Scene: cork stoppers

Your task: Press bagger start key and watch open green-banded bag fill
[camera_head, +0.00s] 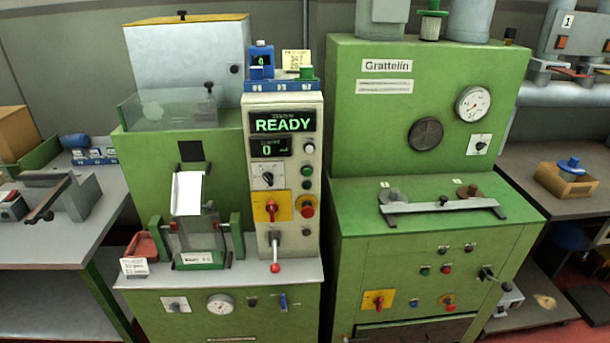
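The bagger's pale control column (283,228) stands left of centre. Neither of my grippers is in view.
A red stop knob (307,207) and a red rotary switch (271,208) sit on yellow plates. A red-knobbed lever (275,267) juts from the column's foot. A red scoop (142,246) lies left of the bag. The green Grattelin machine (425,150) stands close right.

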